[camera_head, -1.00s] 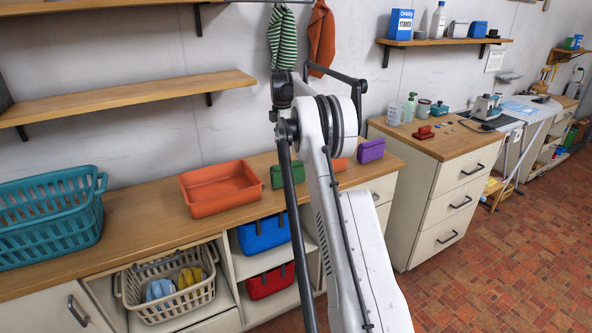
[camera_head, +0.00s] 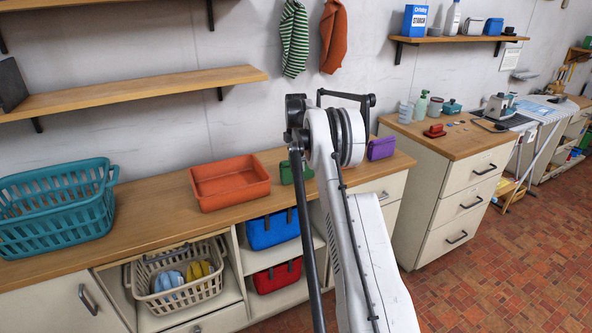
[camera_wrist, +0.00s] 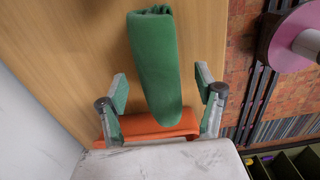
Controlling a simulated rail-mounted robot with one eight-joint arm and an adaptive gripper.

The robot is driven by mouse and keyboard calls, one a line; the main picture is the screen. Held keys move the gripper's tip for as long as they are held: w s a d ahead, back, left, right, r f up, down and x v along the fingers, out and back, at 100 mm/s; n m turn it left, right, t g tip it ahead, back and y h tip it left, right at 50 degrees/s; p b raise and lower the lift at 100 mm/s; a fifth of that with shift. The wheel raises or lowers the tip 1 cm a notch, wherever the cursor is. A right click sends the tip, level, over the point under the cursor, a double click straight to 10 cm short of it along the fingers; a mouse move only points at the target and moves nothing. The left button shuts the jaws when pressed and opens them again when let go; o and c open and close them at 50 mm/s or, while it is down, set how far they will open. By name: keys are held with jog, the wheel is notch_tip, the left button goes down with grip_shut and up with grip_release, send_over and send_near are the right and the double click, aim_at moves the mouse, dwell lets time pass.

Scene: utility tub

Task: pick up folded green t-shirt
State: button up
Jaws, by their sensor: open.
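The folded green t-shirt (camera_head: 288,171) lies on the wooden counter just right of the orange tub in the head view, partly hidden by my arm. In the wrist view the green t-shirt (camera_wrist: 155,60) is a long rolled-looking bundle, its near end between my fingers. My gripper (camera_wrist: 162,84) is open, with one finger on each side of the bundle and a gap on both sides. I cannot tell how high the fingers are above the counter. My gripper is hidden behind my arm in the head view.
An orange item (camera_wrist: 160,126) lies close by the green one in the wrist view. A purple folded item (camera_head: 382,148) is right on the counter (camera_head: 150,205). The orange tub (camera_head: 230,184) and teal basket (camera_head: 60,205) stand left. A shelf (camera_head: 150,92) juts from the wall.

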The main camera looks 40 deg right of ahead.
aim_at(296, 169)
jog(key=f, duration=0.4)
jog(key=shift+w+d+f, duration=0.15)
jog(key=shift+w, duration=0.05)
jog(key=c, duration=1.4)
